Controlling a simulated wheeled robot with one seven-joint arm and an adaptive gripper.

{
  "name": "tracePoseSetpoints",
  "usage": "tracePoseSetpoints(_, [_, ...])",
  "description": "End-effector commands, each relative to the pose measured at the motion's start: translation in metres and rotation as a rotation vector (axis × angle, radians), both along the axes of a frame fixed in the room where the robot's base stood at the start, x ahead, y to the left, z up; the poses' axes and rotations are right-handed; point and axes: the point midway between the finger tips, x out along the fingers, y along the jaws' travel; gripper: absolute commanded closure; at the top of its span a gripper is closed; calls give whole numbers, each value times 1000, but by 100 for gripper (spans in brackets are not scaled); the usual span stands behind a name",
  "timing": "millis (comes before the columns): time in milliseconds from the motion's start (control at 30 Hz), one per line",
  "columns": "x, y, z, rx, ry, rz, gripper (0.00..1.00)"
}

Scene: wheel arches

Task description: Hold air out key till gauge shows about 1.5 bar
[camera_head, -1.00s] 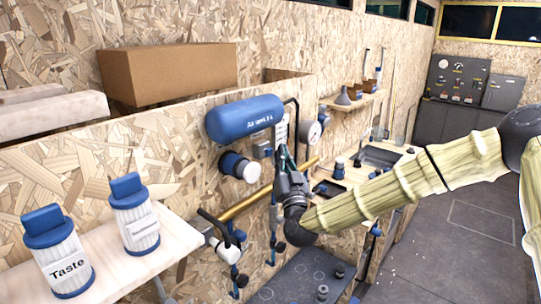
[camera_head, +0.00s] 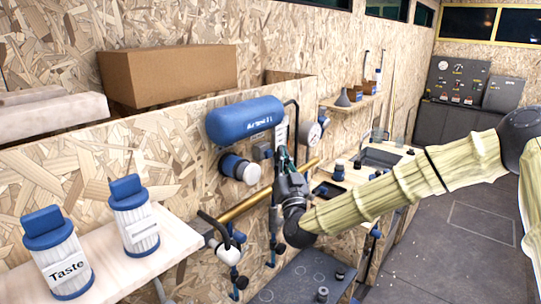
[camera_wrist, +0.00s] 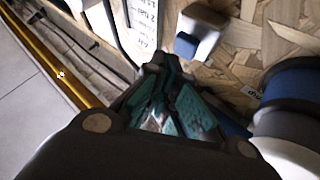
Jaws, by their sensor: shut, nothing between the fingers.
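My gripper (camera_head: 282,153) has its teal fingers closed together with nothing between them. It points up at the wall panel, just below and right of a small grey-and-blue key box (camera_head: 262,151) under the blue air tank (camera_head: 245,121). In the wrist view the fingertips (camera_wrist: 163,72) are below and left of a blue-and-white key (camera_wrist: 200,33), apart from it in the picture; I cannot tell the depth gap. Which key lets air out is not readable. The round gauge (camera_head: 310,131) is right of the tank, seen obliquely, and its reading cannot be made out.
A brass pipe (camera_head: 245,206) runs behind my gripper. A blue-capped round fitting (camera_head: 238,168) sticks out left of the key box. A printed card (camera_wrist: 143,22) hangs near the key. Two blue-lidded canisters stand on the left shelf (camera_head: 165,243). Open floor lies right.

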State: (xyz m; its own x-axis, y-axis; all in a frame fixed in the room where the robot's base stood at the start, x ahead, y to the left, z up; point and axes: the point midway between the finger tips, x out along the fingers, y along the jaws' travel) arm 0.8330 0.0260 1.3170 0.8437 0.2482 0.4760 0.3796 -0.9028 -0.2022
Motion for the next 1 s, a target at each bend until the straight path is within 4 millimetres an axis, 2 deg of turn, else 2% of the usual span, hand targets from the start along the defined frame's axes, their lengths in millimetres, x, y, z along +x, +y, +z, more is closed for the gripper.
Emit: tracePoseSetpoints(1000, [5,7,1,0,-1,0,100])
